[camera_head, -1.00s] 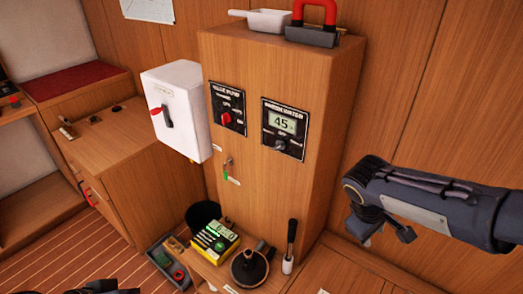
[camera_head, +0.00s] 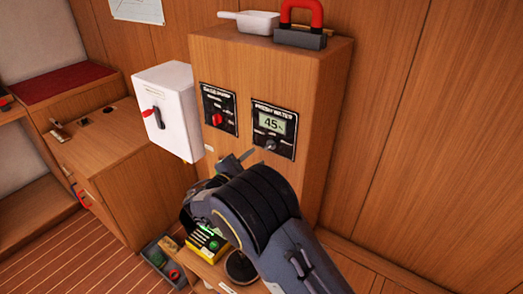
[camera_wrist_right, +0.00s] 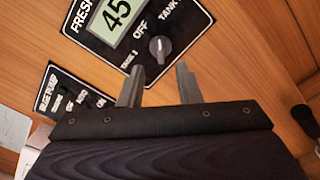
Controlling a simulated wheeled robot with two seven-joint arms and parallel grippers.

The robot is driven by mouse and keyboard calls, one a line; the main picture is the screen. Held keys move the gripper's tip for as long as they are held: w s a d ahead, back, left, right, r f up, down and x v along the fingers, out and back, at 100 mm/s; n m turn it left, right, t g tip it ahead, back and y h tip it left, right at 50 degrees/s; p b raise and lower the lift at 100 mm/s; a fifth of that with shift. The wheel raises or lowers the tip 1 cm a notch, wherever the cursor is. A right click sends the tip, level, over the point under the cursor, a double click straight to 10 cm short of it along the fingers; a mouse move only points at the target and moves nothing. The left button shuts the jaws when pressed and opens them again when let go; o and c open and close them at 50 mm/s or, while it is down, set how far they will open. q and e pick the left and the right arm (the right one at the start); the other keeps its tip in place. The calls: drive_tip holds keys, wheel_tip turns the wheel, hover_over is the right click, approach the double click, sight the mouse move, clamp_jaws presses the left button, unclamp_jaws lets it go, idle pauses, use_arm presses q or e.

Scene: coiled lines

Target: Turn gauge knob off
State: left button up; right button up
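The gauge panel, labelled FRESH WATER (camera_head: 274,130), is a black plate on the wooden cabinet front with a display reading 45. Its dark grey gauge knob (camera_head: 271,144) sits below the display. In the right wrist view the knob (camera_wrist_right: 160,50) shows near the OFF and TANK lettering; its exact setting is hard to tell. My right gripper (camera_head: 236,160) is in front of the cabinet, below the panel. In the right wrist view the gripper (camera_wrist_right: 159,84) has its two fingers apart and empty, close to the knob but not around it. My left gripper is out of view.
A bilge pump panel (camera_head: 217,109) with a red knob is left of the gauge. A white switch box (camera_head: 168,110) juts out further left. A red-handled block (camera_head: 301,28) and a white pan (camera_head: 249,21) lie on top.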

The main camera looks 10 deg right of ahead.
sight(267, 148)
drive_tip(key=p+x, duration=0.1)
drive_tip(key=x, duration=0.4)
drive_tip(key=shift+w+d, duration=0.1)
drive_tip(key=shift+d, duration=0.05)
clamp_jaws()
